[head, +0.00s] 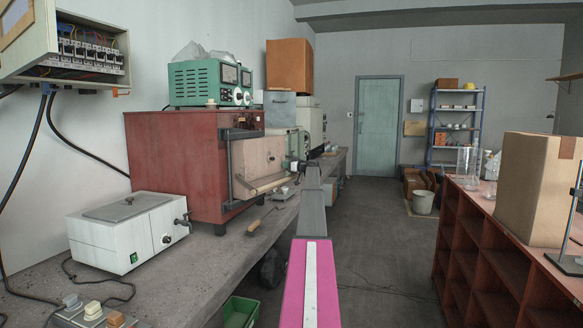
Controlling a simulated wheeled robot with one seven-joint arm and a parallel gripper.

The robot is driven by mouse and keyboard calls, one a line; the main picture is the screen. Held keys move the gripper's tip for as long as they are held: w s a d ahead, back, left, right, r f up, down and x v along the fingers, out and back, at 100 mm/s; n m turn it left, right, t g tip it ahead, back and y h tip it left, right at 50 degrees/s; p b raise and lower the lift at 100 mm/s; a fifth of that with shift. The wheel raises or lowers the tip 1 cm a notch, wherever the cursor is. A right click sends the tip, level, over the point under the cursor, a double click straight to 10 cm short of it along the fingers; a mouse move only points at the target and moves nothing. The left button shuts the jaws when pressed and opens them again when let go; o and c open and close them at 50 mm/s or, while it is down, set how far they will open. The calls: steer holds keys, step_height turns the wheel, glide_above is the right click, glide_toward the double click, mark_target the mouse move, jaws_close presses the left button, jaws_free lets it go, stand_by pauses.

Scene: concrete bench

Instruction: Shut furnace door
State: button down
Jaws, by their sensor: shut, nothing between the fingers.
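The furnace (180,165) is a dark red box on the bench at the left. Its front faces right, toward the aisle. A pale beige door panel (265,183) shows at the front, with its lower part standing out from the body like a tilted flap, so the door looks open; its exact angle is hard to tell. My arm reaches forward from the bottom centre, pink then grey, to the right of the furnace and apart from it in the picture. I cannot make out my gripper's fingers.
A white bath (130,230) and a wooden-handled brush (262,222) lie on the bench (215,262). A green meter box (210,83) sits on the furnace. A red shelf unit (480,235) stands right. The aisle floor (375,245) is mostly clear.

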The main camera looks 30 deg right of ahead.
steer(key=shift+w+a, duration=0.15)
steer(key=shift+w, duration=0.1)
